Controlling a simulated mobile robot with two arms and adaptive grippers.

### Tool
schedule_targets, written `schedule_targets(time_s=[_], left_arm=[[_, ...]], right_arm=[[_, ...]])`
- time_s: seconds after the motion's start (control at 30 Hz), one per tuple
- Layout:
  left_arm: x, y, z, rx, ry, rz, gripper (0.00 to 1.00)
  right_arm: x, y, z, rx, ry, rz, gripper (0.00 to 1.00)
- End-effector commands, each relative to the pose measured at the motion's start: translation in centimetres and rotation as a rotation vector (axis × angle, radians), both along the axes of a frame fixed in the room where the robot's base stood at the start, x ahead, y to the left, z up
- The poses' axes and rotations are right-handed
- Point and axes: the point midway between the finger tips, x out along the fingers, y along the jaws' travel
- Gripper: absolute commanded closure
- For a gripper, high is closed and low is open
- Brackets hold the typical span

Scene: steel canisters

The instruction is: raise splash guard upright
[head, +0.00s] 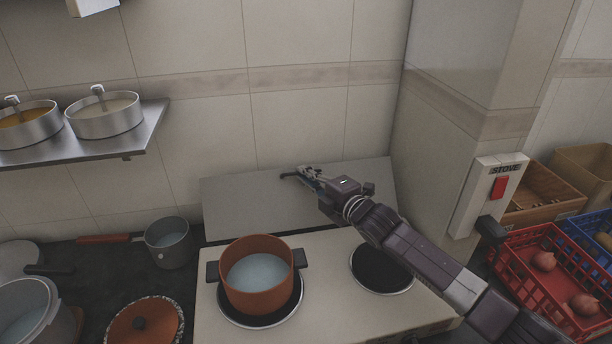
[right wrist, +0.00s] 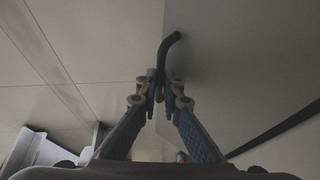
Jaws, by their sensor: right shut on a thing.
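The splash guard (head: 240,205) is a plain grey panel along the back edge of the stove (head: 205,320). It is raised off the cooktop near the tiled wall; I cannot tell its exact tilt. Its dark bent handle (head: 288,176) is at the top edge. My right gripper (head: 306,175) is shut on this handle, reaching over the stove from the right. In the right wrist view the handle (right wrist: 168,48) sticks out beyond the closed fingertips (right wrist: 160,88), with the grey guard (right wrist: 235,75) on the right. My left gripper is not in view.
An orange pot (head: 259,292) of liquid stands on the left burner; the right burner (head: 381,270) is empty. A grey saucepan (head: 170,245) and an orange lid (head: 144,322) lie left. A red crate (head: 535,290) is right.

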Motion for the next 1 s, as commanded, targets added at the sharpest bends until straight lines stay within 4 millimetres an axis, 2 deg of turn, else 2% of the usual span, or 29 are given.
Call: schedule_targets(time_s=[0.17, 0.4, 0.6, 0.77, 0.83, 1.0], left_arm=[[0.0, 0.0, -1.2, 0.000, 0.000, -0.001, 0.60], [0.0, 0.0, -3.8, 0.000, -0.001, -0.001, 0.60], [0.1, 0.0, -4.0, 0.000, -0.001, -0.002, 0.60], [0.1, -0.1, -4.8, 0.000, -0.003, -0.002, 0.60], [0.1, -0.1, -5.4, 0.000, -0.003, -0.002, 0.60], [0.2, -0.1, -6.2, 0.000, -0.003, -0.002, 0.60]], right_arm=[[-0.7, -0.1, -0.4, 0.010, -0.040, 0.000, 1.00], [-2.8, -0.5, -0.2, 0.040, -0.182, -0.001, 1.00], [-5.1, -1.0, 0.7, 0.044, -0.229, 0.001, 1.00], [-6.8, -1.4, 0.2, 0.043, -0.226, 0.000, 1.00], [-7.5, -1.5, -0.3, 0.058, -0.268, -0.002, 1.00], [-8.7, -1.8, -0.2, 0.066, -0.342, -0.002, 1.00]])
